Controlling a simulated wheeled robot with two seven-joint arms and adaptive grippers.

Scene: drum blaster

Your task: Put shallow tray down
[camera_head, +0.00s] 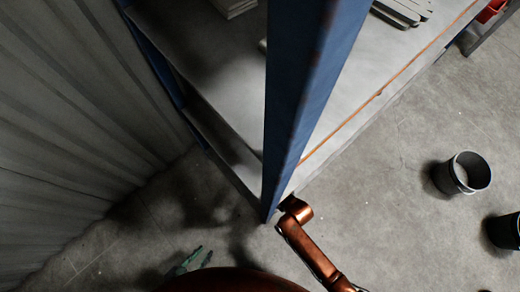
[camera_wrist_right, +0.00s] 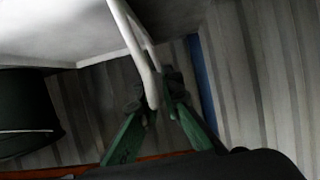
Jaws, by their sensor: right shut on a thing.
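In the right wrist view my right gripper (camera_wrist_right: 155,92) has its green fingers closed on a pale, curved rim (camera_wrist_right: 138,45), which looks like the edge of the shallow tray. The rest of the tray cannot be clearly told from the pale surface behind it. Neither the tray nor my right gripper can be made out in the head view. My left gripper (camera_head: 200,255), green and small, shows low in the head view above the floor, with its fingers apart and nothing visible between them.
A blue shelf post (camera_head: 305,90) stands mid-view beside a pale shelf (camera_head: 345,105) with flat items at its far end. A corrugated wall (camera_head: 70,110) is at left. A grey bucket (camera_head: 462,173) and a dark bucket (camera_head: 505,231) stand on the floor at right. A dark rounded object (camera_wrist_right: 25,115) shows in the wrist view.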

